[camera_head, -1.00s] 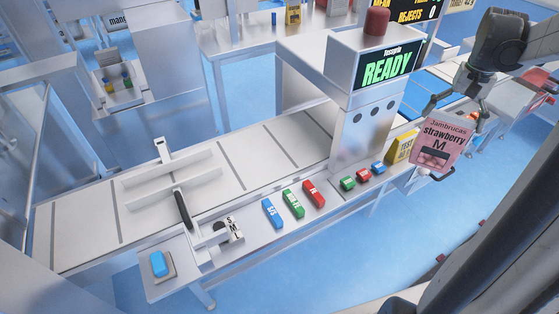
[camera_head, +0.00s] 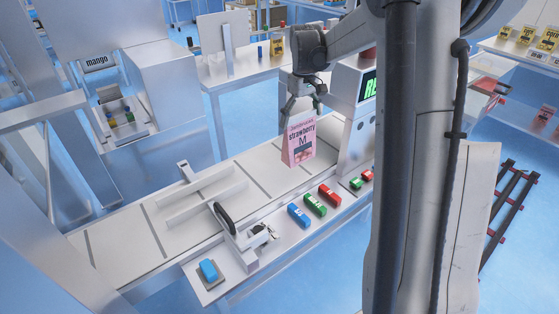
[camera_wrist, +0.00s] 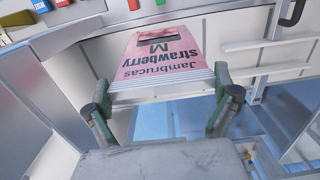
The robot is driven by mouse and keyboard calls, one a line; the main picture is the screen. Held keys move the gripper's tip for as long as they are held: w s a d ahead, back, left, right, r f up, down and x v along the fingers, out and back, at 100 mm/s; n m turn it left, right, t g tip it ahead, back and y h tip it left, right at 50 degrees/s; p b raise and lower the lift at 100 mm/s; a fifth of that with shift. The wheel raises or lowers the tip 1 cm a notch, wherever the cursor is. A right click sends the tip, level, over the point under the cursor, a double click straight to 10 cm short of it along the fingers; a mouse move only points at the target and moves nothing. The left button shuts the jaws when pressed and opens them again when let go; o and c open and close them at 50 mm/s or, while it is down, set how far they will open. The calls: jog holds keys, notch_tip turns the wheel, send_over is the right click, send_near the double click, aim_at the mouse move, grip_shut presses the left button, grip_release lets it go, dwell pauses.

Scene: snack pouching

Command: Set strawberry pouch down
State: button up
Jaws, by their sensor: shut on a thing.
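The pink strawberry pouch (camera_head: 301,140), marked "Jambrucas strawberry M", stands upright over the pale conveyor belt in the head view, at the near side of the detector housing. My gripper (camera_head: 302,108) is above it and shut on its top edge. In the wrist view the pouch (camera_wrist: 160,57) lies between the two fingers of my gripper (camera_wrist: 164,95), its printed face showing upside down. I cannot tell whether its base touches the belt (camera_head: 262,172).
The detector housing (camera_head: 347,133) with its lit screen stands just right of the pouch. Metal guide rails (camera_head: 205,199) cross the belt to the left. Blue (camera_head: 298,215), green (camera_head: 315,204) and red (camera_head: 330,195) blocks line the front ledge. The belt between rails and pouch is clear.

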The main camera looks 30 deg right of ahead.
jog(key=shift+w+a+f, duration=0.1)
jog(key=shift+w+a, duration=0.15)
jog(key=shift+w, duration=0.2)
jog(key=w+f+p, duration=0.2)
jog(key=w+f, duration=0.8)
jog(key=w, duration=0.1)
jog(key=shift+a+f, duration=0.25)
jog(key=shift+f, duration=0.25)
jog(key=o, duration=0.9)
jog(key=shift+o, duration=0.2)
